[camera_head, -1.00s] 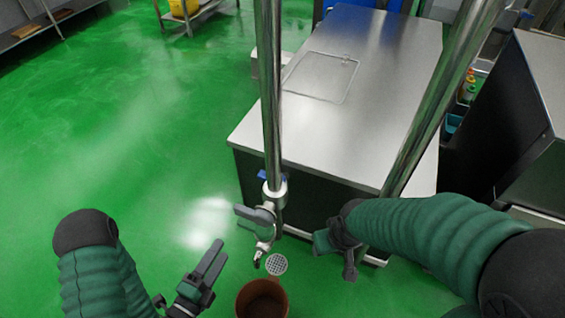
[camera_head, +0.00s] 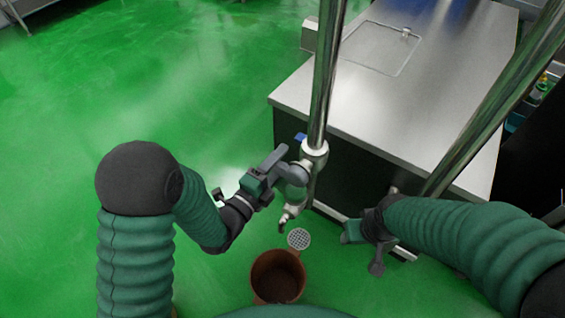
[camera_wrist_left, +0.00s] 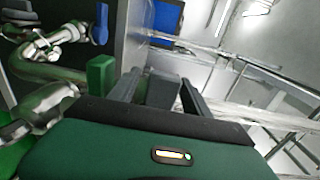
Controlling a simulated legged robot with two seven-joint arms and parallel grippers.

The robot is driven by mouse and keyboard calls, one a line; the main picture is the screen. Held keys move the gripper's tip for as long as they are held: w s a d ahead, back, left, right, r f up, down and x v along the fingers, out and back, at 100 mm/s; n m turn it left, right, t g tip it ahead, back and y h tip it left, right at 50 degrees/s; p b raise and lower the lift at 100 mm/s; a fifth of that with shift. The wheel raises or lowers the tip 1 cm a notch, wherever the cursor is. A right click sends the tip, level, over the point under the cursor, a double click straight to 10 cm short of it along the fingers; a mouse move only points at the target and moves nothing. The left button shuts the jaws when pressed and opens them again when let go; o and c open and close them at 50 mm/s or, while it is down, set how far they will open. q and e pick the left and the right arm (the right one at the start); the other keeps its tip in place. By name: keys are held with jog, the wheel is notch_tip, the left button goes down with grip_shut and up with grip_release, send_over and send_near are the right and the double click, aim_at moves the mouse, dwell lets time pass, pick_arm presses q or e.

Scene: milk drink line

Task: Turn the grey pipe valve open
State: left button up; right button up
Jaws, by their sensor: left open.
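The grey pipe valve (camera_head: 294,172) sits on the shiny vertical pipe (camera_head: 324,80), above a downward spout. Its grey lever also shows in the left wrist view (camera_wrist_left: 163,90), between the two dark fingers. My left gripper (camera_head: 268,170) is open at the lever, with its fingers on either side of it; I cannot tell whether they touch it. The gripper hides part of the lever in the head view. My right gripper (camera_head: 358,230) is to the right of the pipe, low by the cabinet, away from the valve; its jaw opening is unclear.
A brown bucket (camera_head: 277,277) stands on the green floor below the valve, next to a round drain grate (camera_head: 299,239). A steel-topped cabinet (camera_head: 400,100) is behind the pipe. A blue handle (camera_head: 300,137) is just behind the valve. The floor at left is clear.

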pick_arm(q)
jog(key=shift+x, duration=0.85)
jog(key=shift+s, duration=0.1)
jog(key=shift+c, duration=0.5)
grip_shut()
jog(key=shift+s+f, duration=0.1)
jog(key=shift+f, duration=0.1)
